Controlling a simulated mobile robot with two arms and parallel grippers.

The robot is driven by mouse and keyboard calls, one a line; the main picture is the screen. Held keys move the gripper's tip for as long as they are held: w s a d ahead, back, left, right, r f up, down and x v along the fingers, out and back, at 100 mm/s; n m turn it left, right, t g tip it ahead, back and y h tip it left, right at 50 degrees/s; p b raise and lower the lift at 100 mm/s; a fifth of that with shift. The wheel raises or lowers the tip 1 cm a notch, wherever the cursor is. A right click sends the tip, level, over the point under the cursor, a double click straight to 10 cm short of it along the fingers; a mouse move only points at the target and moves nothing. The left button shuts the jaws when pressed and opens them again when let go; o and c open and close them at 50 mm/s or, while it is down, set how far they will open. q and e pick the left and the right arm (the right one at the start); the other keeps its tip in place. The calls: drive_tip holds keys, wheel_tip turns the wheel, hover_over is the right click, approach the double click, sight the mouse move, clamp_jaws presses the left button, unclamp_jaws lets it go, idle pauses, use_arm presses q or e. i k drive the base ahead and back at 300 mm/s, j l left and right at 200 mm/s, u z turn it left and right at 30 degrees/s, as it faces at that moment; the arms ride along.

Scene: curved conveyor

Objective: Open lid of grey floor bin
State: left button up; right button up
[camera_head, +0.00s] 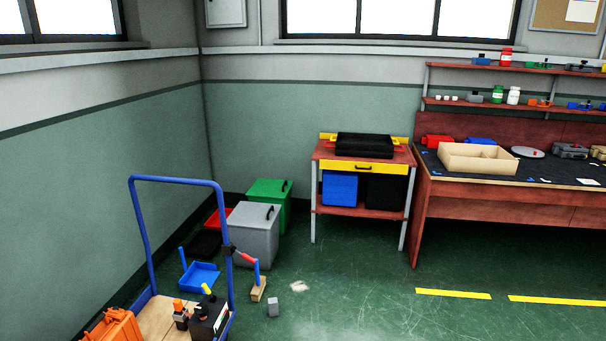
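The grey floor bin (255,238) stands on the green floor near the back left corner. Its grey lid (252,215) lies shut on top, with a dark handle toward the right side. A green bin (270,190) with its own lid and dark handle stands right behind it. Neither of my grippers shows in the head view.
A blue-framed cart (178,180) with an orange case (115,326) stands at the front left.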

sight(245, 214)
drive_tip(key=i, duration=2.4)
